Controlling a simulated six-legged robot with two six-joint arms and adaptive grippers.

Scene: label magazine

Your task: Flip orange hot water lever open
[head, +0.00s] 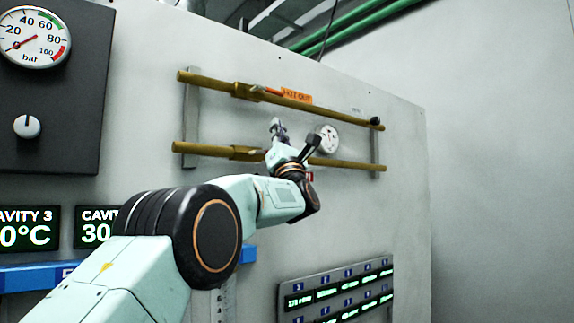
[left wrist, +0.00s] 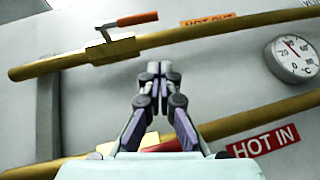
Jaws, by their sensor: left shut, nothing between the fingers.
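The orange lever (head: 273,91) sits on a brass valve body (head: 246,91) on the upper pipe, left of the orange HOT OUT label (head: 297,96). In the left wrist view the orange lever (left wrist: 137,19) extends right from its pivot, roughly along the pipe and just above it. My left gripper (head: 277,124) is shut and empty, between the two pipes and below the lever. In the left wrist view its fingertips (left wrist: 159,69) are together, below and right of the valve body (left wrist: 113,50), apparently not touching the lever. My right gripper is not in view.
A lower brass pipe (head: 350,164) runs behind my left wrist, with a partly hidden valve (head: 246,153). A round gauge (head: 328,139) and a red HOT IN label (left wrist: 263,141) are close by. A pressure dial (head: 33,38) is at upper left, and a display panel (head: 335,290) is below.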

